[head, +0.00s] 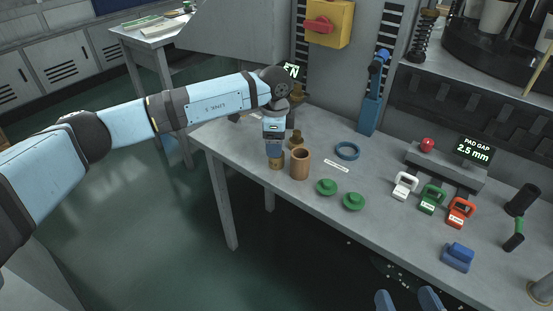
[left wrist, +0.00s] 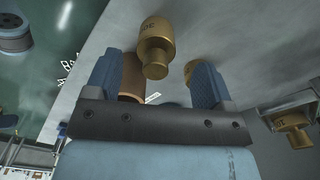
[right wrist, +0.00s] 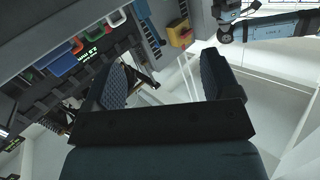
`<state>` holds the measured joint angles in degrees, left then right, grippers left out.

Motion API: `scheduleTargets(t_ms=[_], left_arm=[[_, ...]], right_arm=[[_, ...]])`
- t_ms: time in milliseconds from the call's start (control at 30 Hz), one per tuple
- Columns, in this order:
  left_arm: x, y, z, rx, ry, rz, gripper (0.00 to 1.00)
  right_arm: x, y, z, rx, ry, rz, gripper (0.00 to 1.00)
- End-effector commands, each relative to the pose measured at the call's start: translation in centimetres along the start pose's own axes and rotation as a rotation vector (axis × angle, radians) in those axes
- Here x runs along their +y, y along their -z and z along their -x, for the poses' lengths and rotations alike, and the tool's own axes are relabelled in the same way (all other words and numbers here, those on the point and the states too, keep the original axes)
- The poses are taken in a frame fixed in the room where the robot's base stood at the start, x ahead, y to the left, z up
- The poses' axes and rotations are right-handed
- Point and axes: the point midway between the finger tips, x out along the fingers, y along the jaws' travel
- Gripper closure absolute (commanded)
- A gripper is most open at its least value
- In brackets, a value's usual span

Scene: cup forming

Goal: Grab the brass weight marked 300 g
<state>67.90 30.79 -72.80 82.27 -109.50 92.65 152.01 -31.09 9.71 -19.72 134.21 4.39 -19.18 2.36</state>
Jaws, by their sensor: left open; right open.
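A brass weight (head: 277,162) stands near the table's left edge, directly below my left gripper (head: 274,150). In the left wrist view a brass weight (left wrist: 155,38) with a narrow knob shows between the open fingers; its dark marking is not clearly readable. I cannot tell whether the fingers touch it. A second brass weight (head: 296,137) stands farther back, partly hidden by the gripper. At the right of the left wrist view another brass weight (left wrist: 293,130) shows a small unreadable marking. My right gripper (head: 408,298) is open and empty at the bottom edge, clear of the weights.
A brown cylinder (head: 300,163) stands right beside the near weight. Two green knobbed discs (head: 326,187) (head: 353,201), a blue ring (head: 347,151) and a white label (head: 337,166) lie to the right. White, green and orange handled blocks (head: 433,199) stand farther right.

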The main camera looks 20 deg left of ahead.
Motion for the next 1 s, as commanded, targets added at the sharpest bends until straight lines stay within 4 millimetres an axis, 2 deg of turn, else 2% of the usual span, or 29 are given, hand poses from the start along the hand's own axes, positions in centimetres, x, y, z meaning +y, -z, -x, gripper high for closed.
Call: scheduleTargets(t_ms=[100, 200, 300, 533, 567, 800, 833, 1000], left_arm=[[0.3, 0.1, -1.9, 0.000, -0.001, -0.001, 0.24], [0.4, 0.2, -3.4, 0.000, -0.002, -0.001, 0.24], [0.4, 0.2, -4.5, 0.001, -0.002, 0.000, 0.24], [0.4, 0.2, -4.7, 0.002, -0.001, -0.001, 0.24], [0.4, 0.2, -4.7, 0.002, -0.001, -0.001, 0.29], [0.4, 0.2, -4.7, 0.002, -0.001, -0.001, 0.84], [0.4, 0.2, -4.6, 0.002, 0.000, -0.001, 0.87], [0.4, 0.2, -4.6, 0.002, 0.000, -0.001, 0.87]], right_arm=[[-0.2, 0.2, -0.1, 0.034, 0.010, -0.007, 0.18], [-1.0, 2.0, -0.4, 0.112, 0.043, -0.008, 0.18], [-1.3, 2.7, -0.4, 0.145, 0.054, -0.013, 0.18], [-1.4, 3.1, -0.3, 0.156, 0.057, -0.016, 0.18], [-1.4, 3.1, -0.3, 0.156, 0.057, -0.016, 0.18], [-1.4, 3.1, -0.3, 0.153, 0.056, -0.015, 0.18], [-1.4, 3.1, -0.3, 0.153, 0.056, -0.015, 0.18], [-1.4, 2.9, -0.3, 0.149, 0.055, -0.015, 0.18]])
